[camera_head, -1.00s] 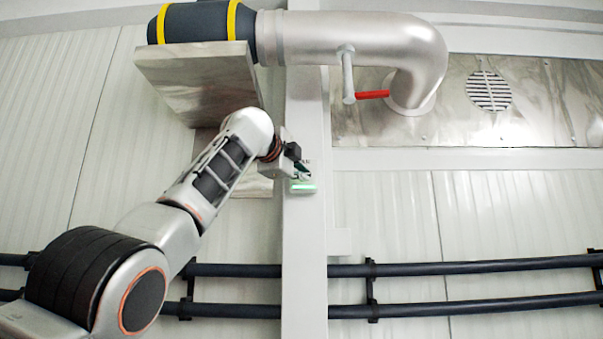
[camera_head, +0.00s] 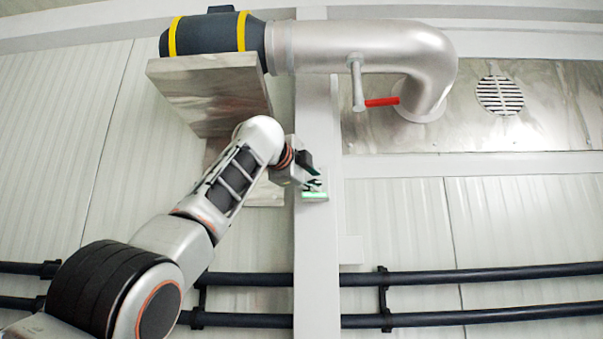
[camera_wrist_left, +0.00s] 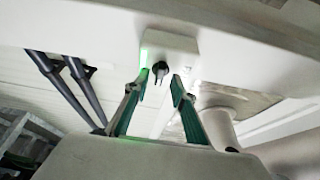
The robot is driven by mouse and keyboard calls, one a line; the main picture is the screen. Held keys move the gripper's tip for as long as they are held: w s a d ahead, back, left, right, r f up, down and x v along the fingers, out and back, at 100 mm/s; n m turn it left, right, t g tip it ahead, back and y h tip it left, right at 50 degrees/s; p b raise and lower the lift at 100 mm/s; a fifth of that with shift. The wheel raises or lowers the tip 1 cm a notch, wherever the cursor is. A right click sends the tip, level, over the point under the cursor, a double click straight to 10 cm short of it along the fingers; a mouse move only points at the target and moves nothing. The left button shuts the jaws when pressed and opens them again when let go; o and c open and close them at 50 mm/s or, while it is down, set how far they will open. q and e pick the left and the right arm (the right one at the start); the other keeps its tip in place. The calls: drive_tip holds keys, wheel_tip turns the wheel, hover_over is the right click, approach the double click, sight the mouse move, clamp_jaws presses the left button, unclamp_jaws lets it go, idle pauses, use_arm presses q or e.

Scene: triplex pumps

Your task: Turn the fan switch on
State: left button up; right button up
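The fan switch is a small white box (camera_wrist_left: 183,47) with a black knob (camera_wrist_left: 161,69), seen in the left wrist view. In the head view the box, with a lit green strip (camera_head: 315,196), sits on the white vertical post, and my gripper partly covers it. My left gripper (camera_head: 313,182) is right at the switch. In the left wrist view its two green-lined fingers (camera_wrist_left: 160,83) are apart, with the knob showing between and just beyond their tips. I cannot tell whether they touch it. My right gripper is not in view.
The white post (camera_head: 317,270) carries the switch. A large silver duct (camera_head: 370,48) with a red-handled valve (camera_head: 381,101) hangs above. A metal box (camera_head: 213,90) juts out above my arm. Dark pipes (camera_head: 470,277) run along the wall below.

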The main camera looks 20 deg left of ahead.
use_arm(q)
drive_tip(key=s+a, duration=0.1)
drive_tip(key=s, duration=1)
drive_tip(key=shift+s+a, duration=0.2)
drive_tip(key=shift+s, duration=0.15)
idle(0.6)
